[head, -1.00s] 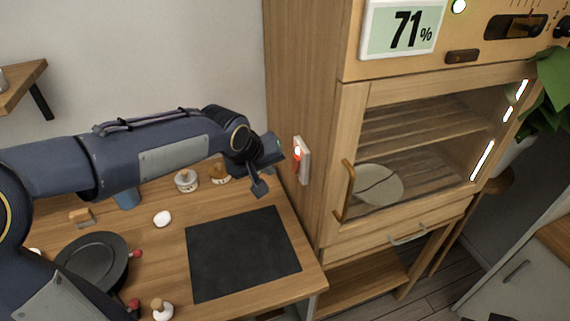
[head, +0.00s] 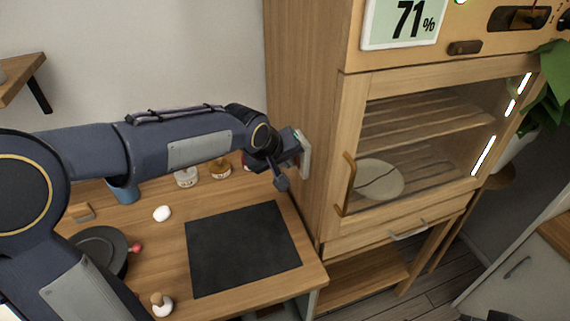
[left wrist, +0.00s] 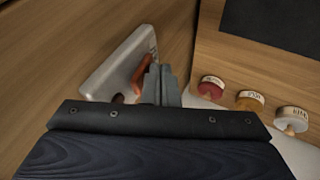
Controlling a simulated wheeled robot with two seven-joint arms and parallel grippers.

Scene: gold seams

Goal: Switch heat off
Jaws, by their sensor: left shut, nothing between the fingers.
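The heat switch is a pale plate (head: 306,150) on the left side of the wooden cabinet. In the left wrist view the plate (left wrist: 112,72) carries an orange-red lever (left wrist: 138,80). My left gripper (head: 298,158) is at the plate, shut and empty. In the left wrist view its fingers (left wrist: 160,84) are right beside the lever; I cannot tell whether they touch it. In the head view the gripper hides the lever and the red light.
The cabinet's glass door (head: 430,140) is closed, with a cracked plate (head: 378,180) inside. A display (head: 402,22) above reads 71%. Below my left arm, the table holds a dark mat (head: 242,248), small jars (head: 220,170) and a dark round stand (head: 98,250).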

